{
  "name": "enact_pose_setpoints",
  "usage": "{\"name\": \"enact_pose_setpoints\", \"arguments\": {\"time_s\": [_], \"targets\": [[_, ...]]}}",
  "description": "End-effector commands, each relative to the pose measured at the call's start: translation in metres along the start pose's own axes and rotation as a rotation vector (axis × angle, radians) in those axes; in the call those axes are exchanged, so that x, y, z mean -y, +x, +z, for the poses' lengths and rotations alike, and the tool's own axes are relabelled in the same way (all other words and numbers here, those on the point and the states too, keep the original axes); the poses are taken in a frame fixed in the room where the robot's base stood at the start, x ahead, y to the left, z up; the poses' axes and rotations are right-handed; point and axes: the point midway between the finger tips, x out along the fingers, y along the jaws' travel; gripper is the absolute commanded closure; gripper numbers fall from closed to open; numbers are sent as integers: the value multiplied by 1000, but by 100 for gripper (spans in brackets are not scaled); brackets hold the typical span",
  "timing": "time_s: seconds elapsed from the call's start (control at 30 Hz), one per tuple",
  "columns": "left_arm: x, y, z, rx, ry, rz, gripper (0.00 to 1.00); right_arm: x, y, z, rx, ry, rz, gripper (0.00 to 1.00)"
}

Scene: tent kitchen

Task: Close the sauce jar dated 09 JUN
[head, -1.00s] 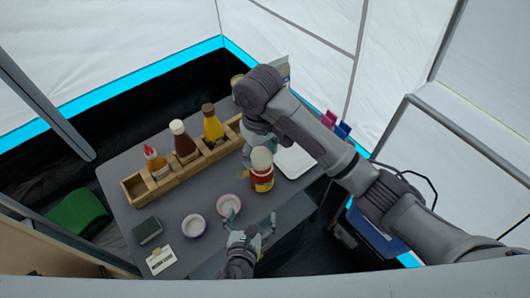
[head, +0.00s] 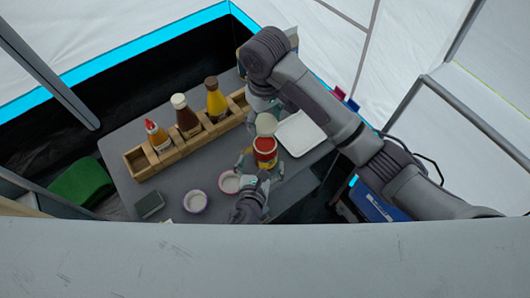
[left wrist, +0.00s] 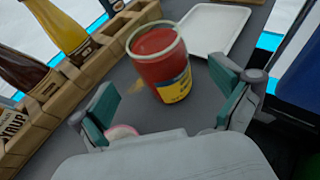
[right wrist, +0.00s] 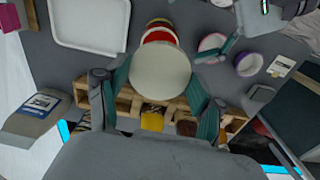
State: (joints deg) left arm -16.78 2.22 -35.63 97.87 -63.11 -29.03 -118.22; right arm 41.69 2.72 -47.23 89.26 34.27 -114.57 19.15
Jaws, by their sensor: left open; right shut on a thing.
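The sauce jar (head: 265,152) stands upright on the grey table, full of red sauce with a yellow and blue label. Its open top shows in the left wrist view (left wrist: 160,65); no date is readable. My right gripper (right wrist: 160,85) is shut on a round cream lid (right wrist: 160,68), which also shows in the head view (head: 266,124). The lid is above the jar, apart from its rim. My left gripper (left wrist: 165,112) is open and low at the near side of the jar, its fingers spread on either side, not touching it as far as I can tell.
A wooden rack (head: 190,142) with several sauce bottles stands behind left. A white tray (head: 302,133) lies right of the jar. A pink-rimmed bowl (head: 229,182) is close to my left gripper; a purple-rimmed bowl (head: 195,201) and a dark box (head: 149,205) lie further left.

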Motion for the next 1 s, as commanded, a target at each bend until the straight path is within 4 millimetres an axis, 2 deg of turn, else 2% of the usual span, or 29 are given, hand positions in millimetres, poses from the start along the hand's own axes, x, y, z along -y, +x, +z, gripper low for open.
{"name": "enact_pose_setpoints", "arguments": {"time_s": [0.1,0.3,0.5,0.77,0.87,1.0], "targets": [[0,24,1,2,0,1,0,0,0,0,0,0,0,46],[0,51,1,1,1,1,0,0,0,0,0,0,0,46],[1,62,1,1,-1,-1,0,0,0,0,0,0,0,46],[0,62,0,0,0,-1,0,0,0,0,0,0,0,46],[0,62,0,0,0,-1,13,0,0,0,0,0,0,46],[0,62,0,0,0,-1,37,0,0,0,0,0,0,46]]}}
